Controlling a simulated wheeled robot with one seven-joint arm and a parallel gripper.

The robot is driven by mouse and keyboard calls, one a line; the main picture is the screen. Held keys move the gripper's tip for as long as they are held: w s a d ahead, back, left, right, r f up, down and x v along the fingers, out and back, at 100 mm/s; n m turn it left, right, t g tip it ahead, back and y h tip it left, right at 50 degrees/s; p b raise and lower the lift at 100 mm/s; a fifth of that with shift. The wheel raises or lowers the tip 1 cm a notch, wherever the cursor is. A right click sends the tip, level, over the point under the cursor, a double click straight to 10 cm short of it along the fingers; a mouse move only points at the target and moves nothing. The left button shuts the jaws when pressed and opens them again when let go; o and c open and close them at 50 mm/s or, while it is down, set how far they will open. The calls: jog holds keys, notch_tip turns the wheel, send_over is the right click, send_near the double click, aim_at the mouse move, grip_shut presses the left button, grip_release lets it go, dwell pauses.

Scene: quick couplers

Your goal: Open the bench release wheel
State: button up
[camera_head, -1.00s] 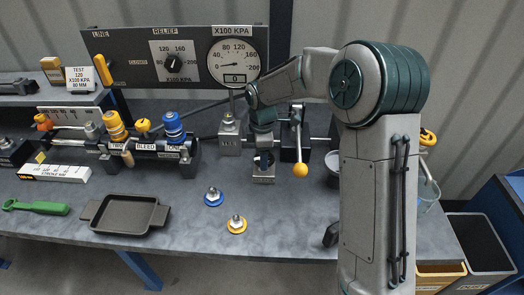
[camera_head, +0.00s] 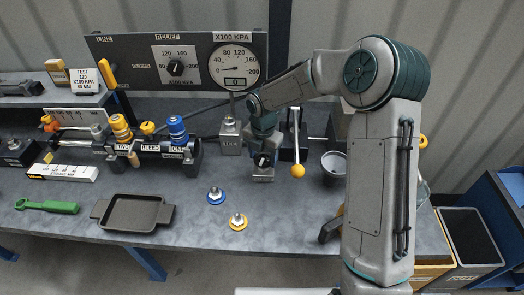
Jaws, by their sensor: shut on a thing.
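The bench release wheel (camera_head: 263,160) is a small black wheel on a grey metal block (camera_head: 263,174) on the bench, left of the yellow-knobbed lever. My gripper (camera_head: 263,152) points down from above and is shut on the wheel. The fingers are small in this view and cover part of the wheel and the block's top. How far the wheel is turned cannot be seen.
A yellow-knobbed lever (camera_head: 298,170) stands close right of my gripper, and a grey cup (camera_head: 333,164) beyond it. A metal block (camera_head: 230,137) is at the left. Blue (camera_head: 216,197) and yellow (camera_head: 238,222) couplers and a dark tray (camera_head: 133,212) lie in front. A gauge panel (camera_head: 135,65) stands behind.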

aim_at(263, 158)
jog(key=shift+r+n+p, duration=0.1)
jog(key=shift+n+p, duration=0.8)
jog(key=shift+n, duration=0.7)
jog(key=o, duration=1)
notch_tip(263, 158, up, 14)
jog(key=shift+f+b, duration=0.15)
jog(key=shift+b, duration=0.55)
